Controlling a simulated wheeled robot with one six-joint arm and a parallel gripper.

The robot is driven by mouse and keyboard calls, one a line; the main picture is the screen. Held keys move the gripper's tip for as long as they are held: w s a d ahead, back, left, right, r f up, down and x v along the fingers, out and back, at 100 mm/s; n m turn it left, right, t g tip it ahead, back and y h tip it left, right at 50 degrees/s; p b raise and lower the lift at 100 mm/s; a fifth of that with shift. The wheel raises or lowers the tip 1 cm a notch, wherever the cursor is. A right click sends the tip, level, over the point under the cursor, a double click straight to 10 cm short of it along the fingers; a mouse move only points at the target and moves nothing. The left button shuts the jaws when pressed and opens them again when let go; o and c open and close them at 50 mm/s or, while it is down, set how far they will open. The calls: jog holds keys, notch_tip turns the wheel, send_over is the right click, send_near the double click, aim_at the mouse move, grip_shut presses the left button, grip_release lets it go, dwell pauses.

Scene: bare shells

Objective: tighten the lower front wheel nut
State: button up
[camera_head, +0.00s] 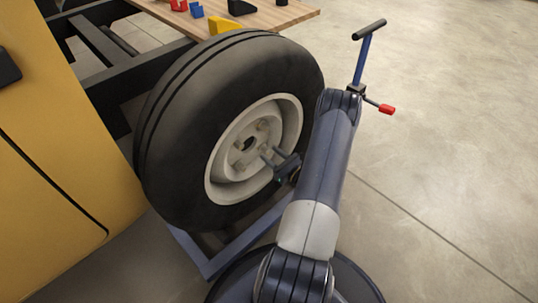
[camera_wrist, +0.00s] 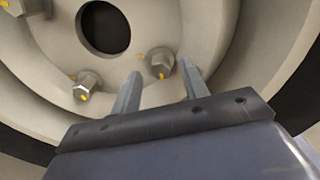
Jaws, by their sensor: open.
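The wheel (camera_head: 255,150) has a pale rim with a round centre hole (camera_wrist: 104,27) and several hex nuts. In the wrist view, one nut (camera_wrist: 160,66) lies between the fingertips of my gripper (camera_wrist: 161,72). A second nut (camera_wrist: 86,87) is left of the fingers, and a third nut (camera_wrist: 24,8) is at the top left. Nuts carry yellow marks, with small yellow marks on the rim beside them. My gripper (camera_head: 270,156) is open at the wheel face. Contact with the nut cannot be told. Which nut is the lower front one is not clear.
A black tyre (camera_head: 185,140) surrounds the rim, beside a yellow body panel (camera_head: 50,150) at left. A wooden bench top (camera_head: 270,15) with coloured items is behind. A blue stand with a black T-handle (camera_head: 369,30) and red grip is at right. Floor at right is clear.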

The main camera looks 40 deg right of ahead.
jog(key=shift+w, duration=0.9)
grip_shut()
